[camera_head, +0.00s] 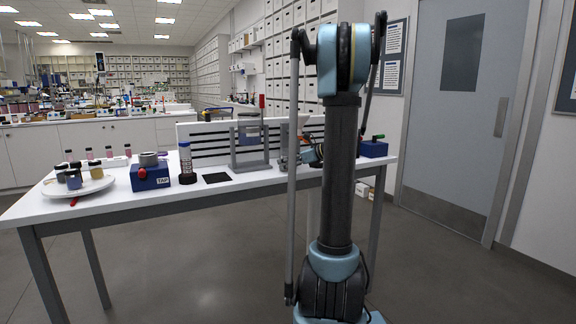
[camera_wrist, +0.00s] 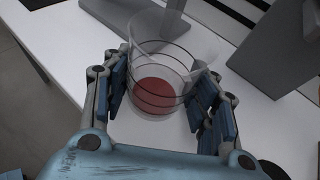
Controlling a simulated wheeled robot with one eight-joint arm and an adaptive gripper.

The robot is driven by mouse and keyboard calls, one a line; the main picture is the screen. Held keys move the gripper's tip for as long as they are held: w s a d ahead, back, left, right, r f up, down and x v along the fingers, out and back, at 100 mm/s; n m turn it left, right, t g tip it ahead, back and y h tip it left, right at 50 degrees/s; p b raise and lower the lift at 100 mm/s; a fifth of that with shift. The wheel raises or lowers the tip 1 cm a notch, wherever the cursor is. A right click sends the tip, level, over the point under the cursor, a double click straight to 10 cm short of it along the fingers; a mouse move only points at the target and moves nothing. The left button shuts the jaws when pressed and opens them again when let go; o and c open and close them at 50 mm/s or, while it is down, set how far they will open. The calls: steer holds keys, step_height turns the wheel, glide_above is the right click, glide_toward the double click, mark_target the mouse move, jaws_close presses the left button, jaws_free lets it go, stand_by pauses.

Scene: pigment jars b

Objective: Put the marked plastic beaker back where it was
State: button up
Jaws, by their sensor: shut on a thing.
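In the wrist view, the clear plastic beaker (camera_wrist: 163,62) with dark ring markings and a red disc of colour at its bottom is between the two fingers of my gripper (camera_wrist: 165,100). My gripper is shut on it, with a blue-padded finger against each side. The white tabletop shows beneath the beaker; I cannot tell whether its base touches the table.
A black square mat (camera_head: 215,178) lies bare on the white table (camera_head: 245,181). A blue box (camera_head: 150,177), a tall tube on a black base (camera_head: 187,179), a grey stand (camera_head: 248,162) and a white plate with jars (camera_head: 50,190) stand around. Grey uprights flank my gripper in the wrist view.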

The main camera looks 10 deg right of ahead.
steer(key=o, duration=1)
steer(key=shift+o, duration=0.2)
steer(key=v, duration=1.2)
steer(key=s+a+f+n+g+h, duration=0.2)
steer(key=s+a+f+n, duration=0.3)
steer(key=s, duration=0.4)
steer(key=s+a+f+n+g+h, duration=0.2)
steer(key=s+a+f+n, duration=0.2)
steer(key=s+a+n, duration=0.45)
steer(key=s+d+f+n+g+h, duration=0.1)
steer(key=s+d+f+n+h, duration=0.1)
steer(key=s+f+n, duration=0.4)
steer(key=s+d+f+n+g+h, duration=0.1)
steer(key=s+f+n+h, duration=0.3)
steer(key=s, duration=1)
steer(key=shift+d+f+n+h, duration=0.3)
steer(key=shift+d+f+n, duration=0.4)
steer(key=shift+f+n, duration=0.7)
